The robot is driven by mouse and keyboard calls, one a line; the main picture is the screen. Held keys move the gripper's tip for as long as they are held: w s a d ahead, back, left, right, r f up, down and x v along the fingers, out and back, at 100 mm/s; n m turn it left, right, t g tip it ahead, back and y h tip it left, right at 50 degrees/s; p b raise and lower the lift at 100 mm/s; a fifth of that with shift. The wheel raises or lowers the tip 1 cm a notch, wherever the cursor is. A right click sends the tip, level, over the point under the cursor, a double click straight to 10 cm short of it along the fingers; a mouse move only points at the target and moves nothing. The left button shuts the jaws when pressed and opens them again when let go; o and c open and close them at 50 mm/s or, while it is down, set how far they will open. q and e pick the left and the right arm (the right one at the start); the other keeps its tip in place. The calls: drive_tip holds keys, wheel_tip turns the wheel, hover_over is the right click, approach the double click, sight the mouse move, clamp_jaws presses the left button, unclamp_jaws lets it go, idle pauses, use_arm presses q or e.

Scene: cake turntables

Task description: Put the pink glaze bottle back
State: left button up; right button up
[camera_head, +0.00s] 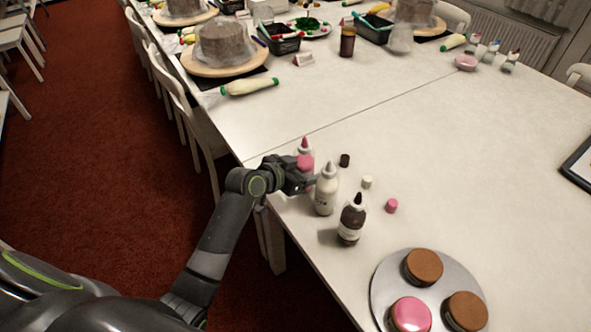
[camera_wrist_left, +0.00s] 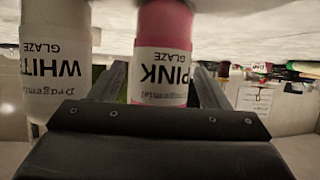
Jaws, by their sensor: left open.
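The pink glaze bottle (camera_head: 305,147) stands upright on the white table near its left edge, partly hidden by my left gripper (camera_head: 306,178). In the left wrist view, which is upside down, its PINK GLAZE label (camera_wrist_left: 162,72) shows between the two fingers of the left gripper (camera_wrist_left: 162,88). The fingers are open, one on each side of the bottle. The white glaze bottle (camera_head: 326,191) stands close beside it, just outside one finger; it also shows in the left wrist view (camera_wrist_left: 55,65). My right gripper is not in view.
A dark brown glaze bottle (camera_head: 352,220) stands nearer me. Loose black (camera_head: 344,160), white (camera_head: 367,182) and pink (camera_head: 391,206) caps lie to the right. A round grey plate (camera_head: 385,277) holds three small cakes. The table's middle right is clear.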

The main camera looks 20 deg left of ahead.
use_arm(q)
drive_tip(key=shift+s+a+r, duration=0.15)
drive_tip(key=shift+s+r, duration=0.05)
drive_tip(key=v, duration=1.1)
drive_tip(key=shift+s, duration=0.25)
drive_tip(key=shift+r, duration=0.1)
drive_tip(key=s+a+f+n+g+y, duration=0.2)
drive_tip(key=s+a+f+g+y, duration=0.15)
drive_tip(key=s, duration=0.55)
drive_tip(key=s+a+f+n+g+y, duration=0.2)
drive_tip(key=s+f, duration=0.3)
drive_tip(key=s, duration=0.4)
drive_tip(key=s+a+f+n+g+y, duration=0.2)
drive_tip(key=s+a+f, duration=0.15)
drive_tip(key=s, duration=0.55)
wheel_tip(320, 180, down, 23)
drive_tip(key=g, duration=0.2)
drive_tip(key=s+f+p, duration=0.1)
drive_tip(key=s+f, duration=1.4)
drive_tip(key=shift+d+f+g+h, duration=0.15)
drive_tip(key=shift+d+g+h, duration=0.15)
drive_tip(key=shift+g+h, duration=0.05)
